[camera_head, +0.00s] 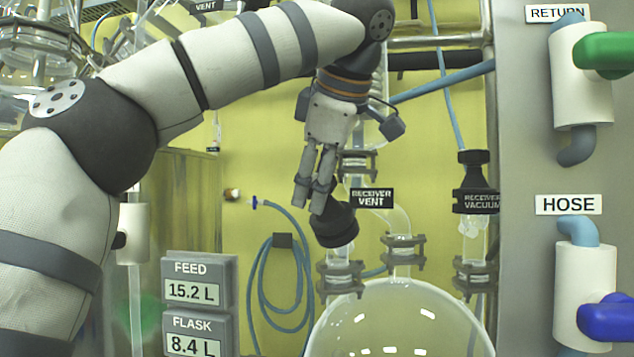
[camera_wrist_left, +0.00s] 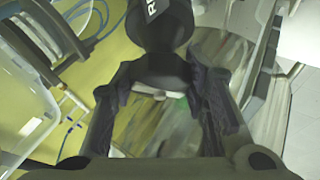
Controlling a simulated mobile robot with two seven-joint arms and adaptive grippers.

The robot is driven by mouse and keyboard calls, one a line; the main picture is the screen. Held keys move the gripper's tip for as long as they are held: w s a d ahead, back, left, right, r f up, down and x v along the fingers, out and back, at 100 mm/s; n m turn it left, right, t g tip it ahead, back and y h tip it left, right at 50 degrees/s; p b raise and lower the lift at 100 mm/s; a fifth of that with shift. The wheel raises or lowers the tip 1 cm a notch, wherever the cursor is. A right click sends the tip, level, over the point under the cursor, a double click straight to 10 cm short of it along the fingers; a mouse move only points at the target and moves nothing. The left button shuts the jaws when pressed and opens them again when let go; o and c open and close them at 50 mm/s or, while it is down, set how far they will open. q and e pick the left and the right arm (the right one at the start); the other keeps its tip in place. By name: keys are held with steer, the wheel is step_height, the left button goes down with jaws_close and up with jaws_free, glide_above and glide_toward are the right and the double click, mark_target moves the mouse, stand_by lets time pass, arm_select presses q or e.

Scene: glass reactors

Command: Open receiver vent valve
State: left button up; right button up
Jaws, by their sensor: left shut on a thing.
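The receiver vent valve has a black knob (camera_head: 335,226) that sits tilted above the clamped glass neck of the round receiver flask (camera_head: 400,320). Its black label (camera_head: 371,198) reads RECEIVER VENT. My left gripper (camera_head: 316,200) reaches down from above, with its fingertips at the upper left of the knob. In the left wrist view the black knob (camera_wrist_left: 160,68) lies between the two fingers of my left gripper (camera_wrist_left: 162,92), which is shut on it. The fingers partly cover the knob's sides. My right gripper is not in view.
The receiver vacuum valve (camera_head: 474,180) stands to the right on its own clamped neck. A coiled blue hose (camera_head: 270,280) hangs on the yellow wall behind. Right-hand panel valves have a green handle (camera_head: 605,52) and a blue handle (camera_head: 605,320). FEED and FLASK displays (camera_head: 198,290) stand lower left.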

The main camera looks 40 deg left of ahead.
arm_select(q)
steer(key=n+g+h, duration=0.1)
steer(key=n, duration=0.1)
steer(key=n+g, duration=0.1)
steer(key=n, duration=0.1)
steer(key=shift+n+h, duration=0.3)
steer(key=shift+h, duration=0.1)
steer(key=shift+g, duration=0.3)
steer(key=o, duration=1.2)
